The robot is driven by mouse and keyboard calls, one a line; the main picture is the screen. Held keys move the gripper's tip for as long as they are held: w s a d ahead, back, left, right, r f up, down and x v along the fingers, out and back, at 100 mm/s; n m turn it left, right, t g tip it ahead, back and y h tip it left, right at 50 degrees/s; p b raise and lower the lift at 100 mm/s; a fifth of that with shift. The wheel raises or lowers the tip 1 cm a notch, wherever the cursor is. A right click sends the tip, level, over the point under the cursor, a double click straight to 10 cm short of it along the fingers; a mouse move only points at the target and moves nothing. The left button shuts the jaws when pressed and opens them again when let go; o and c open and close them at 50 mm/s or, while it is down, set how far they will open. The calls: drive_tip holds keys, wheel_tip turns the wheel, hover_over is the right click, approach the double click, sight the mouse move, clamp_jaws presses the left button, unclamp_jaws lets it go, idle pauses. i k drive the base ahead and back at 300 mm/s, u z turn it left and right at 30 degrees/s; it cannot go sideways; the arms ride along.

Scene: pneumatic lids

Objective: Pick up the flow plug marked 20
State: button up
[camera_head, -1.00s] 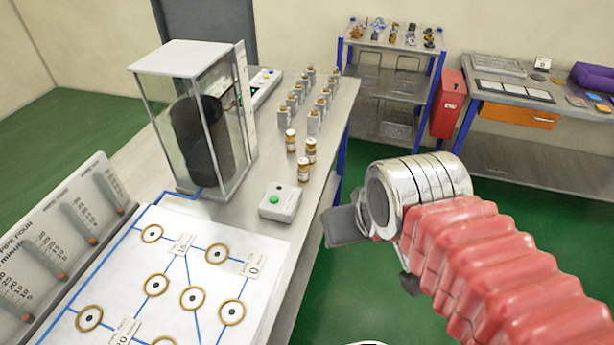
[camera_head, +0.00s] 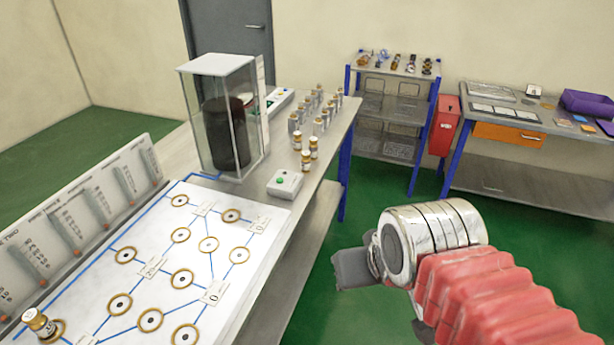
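Three small gold-and-white flow plugs (camera_head: 306,156) stand upright together on the steel bench, right of the glass case. Another plug (camera_head: 40,324) stands on a gold ring at the lower left of the white board. Their markings are too small to read, so I cannot tell which is 20. My gripper (camera_head: 357,268) hangs over the green floor, right of the bench and apart from all the plugs. Its dark fingers are partly hidden behind my silver wrist, and I see nothing held in them.
Several grey cylinders with gold tops (camera_head: 318,105) stand behind the plugs. A box with a green button (camera_head: 285,184) and a glass case (camera_head: 222,120) share the bench. A blue-legged shelf (camera_head: 392,110) and a red box (camera_head: 444,125) stand beyond open floor.

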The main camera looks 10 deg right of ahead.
sight(306, 160)
drive_tip(key=u, duration=0.05)
drive_tip(key=k, duration=0.15)
drive_tip(key=z, duration=1.6)
drive_tip(key=i, duration=1.6)
drive_tip(key=u, duration=0.55)
